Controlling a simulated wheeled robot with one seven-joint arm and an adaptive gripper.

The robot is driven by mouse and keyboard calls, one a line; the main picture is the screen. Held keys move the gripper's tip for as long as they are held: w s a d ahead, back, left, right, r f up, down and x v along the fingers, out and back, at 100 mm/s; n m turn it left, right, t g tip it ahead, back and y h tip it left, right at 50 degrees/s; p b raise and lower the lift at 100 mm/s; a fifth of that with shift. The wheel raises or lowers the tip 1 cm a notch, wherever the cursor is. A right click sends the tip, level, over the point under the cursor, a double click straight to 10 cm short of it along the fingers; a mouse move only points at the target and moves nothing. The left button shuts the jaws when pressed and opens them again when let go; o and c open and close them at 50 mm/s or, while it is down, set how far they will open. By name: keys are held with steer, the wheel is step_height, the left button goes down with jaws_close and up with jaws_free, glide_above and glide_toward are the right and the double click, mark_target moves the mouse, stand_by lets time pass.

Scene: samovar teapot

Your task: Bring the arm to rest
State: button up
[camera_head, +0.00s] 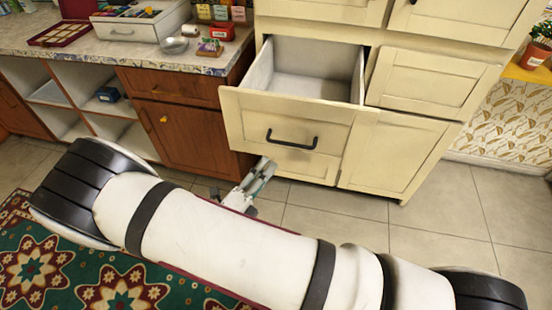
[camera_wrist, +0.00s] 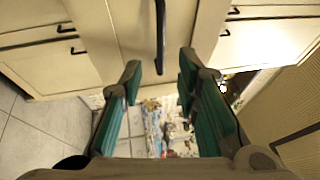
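My gripper (camera_wrist: 160,76) is open and empty in the wrist view, its two dark green fingers spread wide. The black handle (camera_wrist: 160,38) of a drawer lies just beyond the fingertips, in line with the gap; I cannot tell the exact distance. In the head view my gripper (camera_head: 254,183) shows small below the open drawer, partly hidden behind my white arm. My arm (camera_head: 230,235) stretches across the lower part of the head view. The cream drawer (camera_head: 258,122) is pulled out, and the part of its inside that shows looks empty.
The cream cabinet (camera_head: 395,153) stands behind the open drawer. A patterned rug (camera_head: 60,265) lies at lower left. Tiled floor (camera_head: 430,222) is clear at right.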

steer(key=shift+s+a+f, duration=0.1)
steer(key=shift+s+a, duration=0.35)
steer(key=shift+s, duration=0.1)
steer(key=s+d+r+m+g+y+p, duration=0.1)
steer(key=s+d+r+m+g, duration=0.3)
steer(key=d+r+m+g, duration=0.55)
steer(key=s+d+r+m+g+y+p, duration=0.25)
steer(key=d+r+m+g, duration=0.4)
steer(key=r+m, duration=0.65)
steer(key=s+d+r+m+t+y+p, duration=0.1)
steer(key=s+r+m+y, duration=0.4)
steer(key=m, duration=0.6)
steer(key=s+d+r+m+t+y+p, duration=0.1)
steer(key=s+d+r+m+t+y, duration=0.1)
steer(key=s+r+m+t+y, duration=0.2)
steer(key=s+r+m, duration=0.3)
steer(key=s+m, duration=0.3)
steer(key=m, duration=0.1)
steer(key=shift+s+d+r+y+p, duration=0.2)
steer(key=shift+s+r+y+p, duration=0.05)
steer(key=shift+r+y+p, duration=0.1)
steer(key=shift+m, duration=0.25)
